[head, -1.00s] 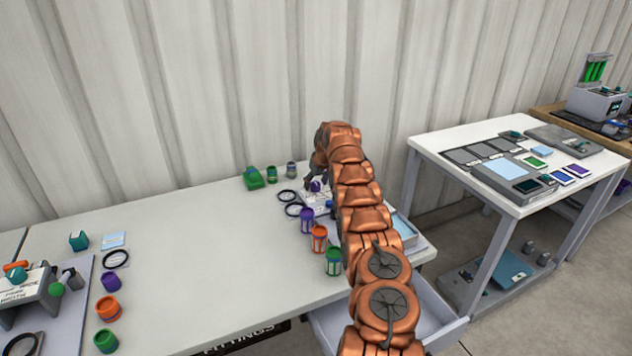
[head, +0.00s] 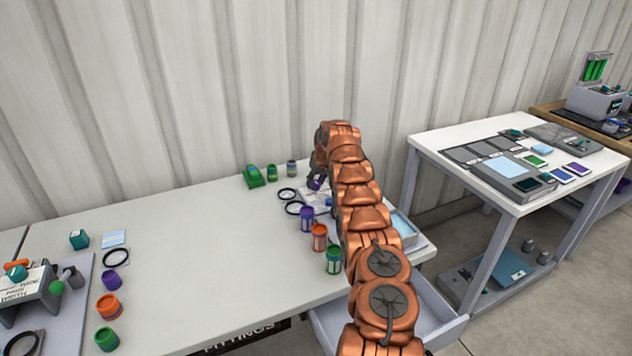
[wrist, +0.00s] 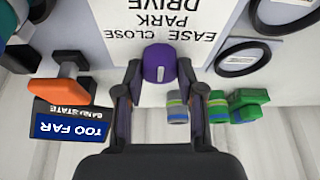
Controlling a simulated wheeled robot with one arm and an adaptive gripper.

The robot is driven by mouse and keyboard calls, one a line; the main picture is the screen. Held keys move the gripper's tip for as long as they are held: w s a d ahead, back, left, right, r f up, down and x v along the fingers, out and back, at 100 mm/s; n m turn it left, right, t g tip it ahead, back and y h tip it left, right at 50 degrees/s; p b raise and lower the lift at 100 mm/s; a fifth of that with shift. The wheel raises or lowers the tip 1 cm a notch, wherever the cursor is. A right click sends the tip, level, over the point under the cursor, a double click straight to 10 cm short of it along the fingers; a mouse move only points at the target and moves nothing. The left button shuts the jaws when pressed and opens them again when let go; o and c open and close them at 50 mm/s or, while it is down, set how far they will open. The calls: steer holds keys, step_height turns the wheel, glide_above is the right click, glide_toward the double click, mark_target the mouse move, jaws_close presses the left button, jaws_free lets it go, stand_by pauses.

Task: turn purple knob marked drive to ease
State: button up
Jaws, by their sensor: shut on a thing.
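The purple knob (wrist: 160,63) sits in the middle of the wrist view, with a pale pointer line on its face. It also shows small in the head view (head: 316,184). My gripper (wrist: 160,84) has one finger on each side of the knob and is shut on it. The white panel (wrist: 168,22) behind it reads DRIVE, PARK and EASE CLOSE, upside down in the wrist view.
An orange handle (wrist: 68,86) is left of the knob. Two black rings (wrist: 238,58) lie to the right. Green items (wrist: 246,103) and a striped grey cylinder (wrist: 178,106) are beyond the fingers. Purple, orange and green canisters (head: 319,238) stand beside my arm. The table's middle (head: 200,245) is clear.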

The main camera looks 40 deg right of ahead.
steer(key=shift+a+f, duration=0.1)
steer(key=shift+f, duration=0.05)
steer(key=shift+m+b, duration=0.3)
steer(key=shift+b, duration=0.35)
steer(key=shift+m+b, duration=0.4)
steer(key=shift+b, duration=0.05)
steer(key=shift+w+a+m+g+h+b, duration=0.1)
steer(key=shift+m+g+h+b, duration=0.2)
steer(key=shift+m+h+b, duration=0.5)
steer(key=m+g, duration=0.1)
steer(key=m, duration=0.3)
steer(key=shift+h+b, duration=0.3)
steer(key=shift+b, duration=0.05)
steer(key=shift+m+h, duration=0.3)
steer(key=shift+m, duration=0.5)
steer(key=shift+m+g+p, duration=0.3)
steer(key=shift+m+g, duration=0.1)
steer(key=shift+m, duration=0.4)
